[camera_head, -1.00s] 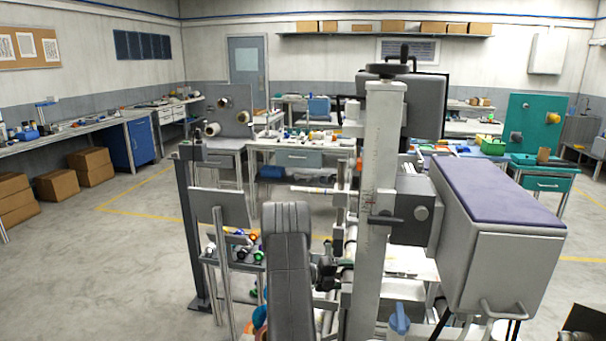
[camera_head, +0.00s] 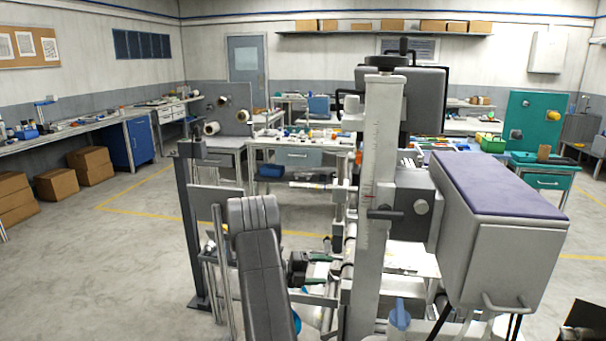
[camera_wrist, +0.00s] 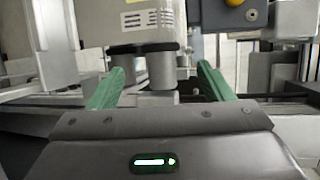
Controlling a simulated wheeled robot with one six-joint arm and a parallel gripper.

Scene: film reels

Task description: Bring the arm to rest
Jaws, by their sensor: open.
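My arm (camera_head: 262,275) rises from the bottom of the head view as a dark grey link, leaning to the left, with its upper end in front of the grey stand at centre left. My gripper (camera_head: 322,270) is partly seen to the right of this link, close to the machine's rails. In the wrist view my gripper (camera_wrist: 160,85) shows two green fingers spread wide apart, with nothing held. A grey cylinder (camera_wrist: 161,70) under a pale housing appears beyond the gap between the fingers; I cannot tell how far off it is.
A tall grey column (camera_head: 380,190) and a bulky box with a purple top (camera_head: 495,185) stand close on the right. A dark post (camera_head: 190,230) stands at left. Cardboard boxes (camera_head: 90,165) lie by the left bench. Open floor (camera_head: 110,265) spreads to the left.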

